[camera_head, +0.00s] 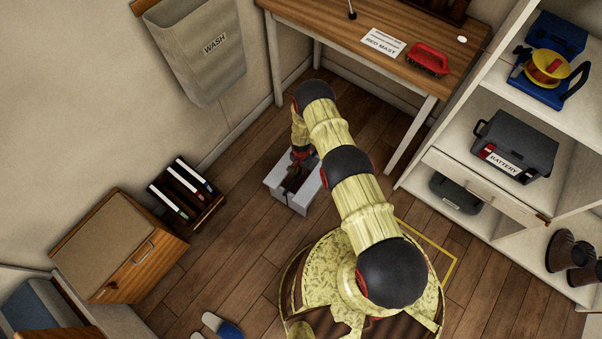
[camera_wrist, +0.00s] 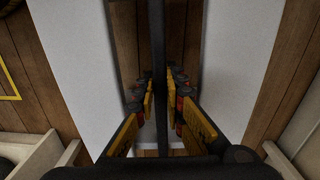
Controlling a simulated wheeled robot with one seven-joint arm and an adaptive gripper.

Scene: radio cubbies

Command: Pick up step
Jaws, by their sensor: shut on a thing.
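The step (camera_head: 311,184) is a pale grey stool-like piece on the wooden floor, below and left of the desk. My gripper (camera_head: 299,160) reaches down to its middle from above. In the wrist view, two pale panels of the step (camera_wrist: 234,60) lie either side of a dark slot where floor boards show. A thin dark bar (camera_wrist: 159,45) runs along the middle, between my gripper's yellow-sided fingers (camera_wrist: 160,95). My gripper is shut on this bar of the step. The arm hides part of the step in the head view, and I cannot tell whether it touches the floor.
A wooden desk (camera_head: 340,25) stands behind, with a red brush (camera_head: 428,60). Shelves (camera_head: 480,125) at right hold a battery case (camera_head: 515,146). A binder rack (camera_head: 187,194) and wooden cabinet (camera_head: 120,247) stand at left. Floor between the step and the rack is clear.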

